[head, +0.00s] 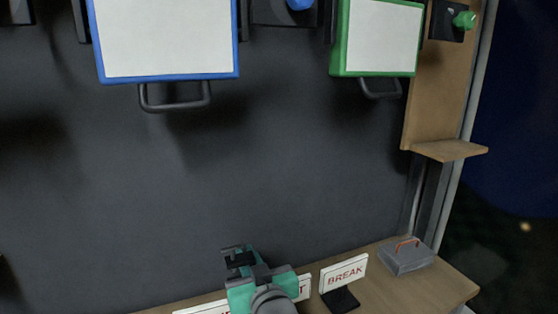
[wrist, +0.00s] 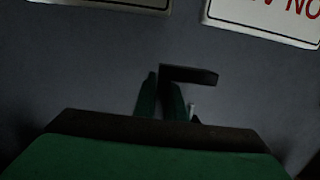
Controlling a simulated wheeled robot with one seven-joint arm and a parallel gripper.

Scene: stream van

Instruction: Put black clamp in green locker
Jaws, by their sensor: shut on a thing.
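The green locker (head: 378,38) hangs high on the dark wall at the upper right of the head view, with a white front, a green frame and a dark handle (head: 381,90) below. Its top is cut off, and I cannot tell whether it is open. My gripper (head: 245,262) is low in the head view, below and left of the locker, above the bench. It is shut on the black clamp (wrist: 190,74), whose dark bar sticks out past the fingertips in the wrist view. The rest of the clamp is hidden by the fingers.
A blue-framed locker (head: 168,40) hangs to the left. A wooden shelf (head: 448,150) juts out at the right. The bench holds a BREAK sign (head: 344,273), other partly hidden signs and a grey box (head: 407,257) with an orange handle. The wall between bench and lockers is clear.

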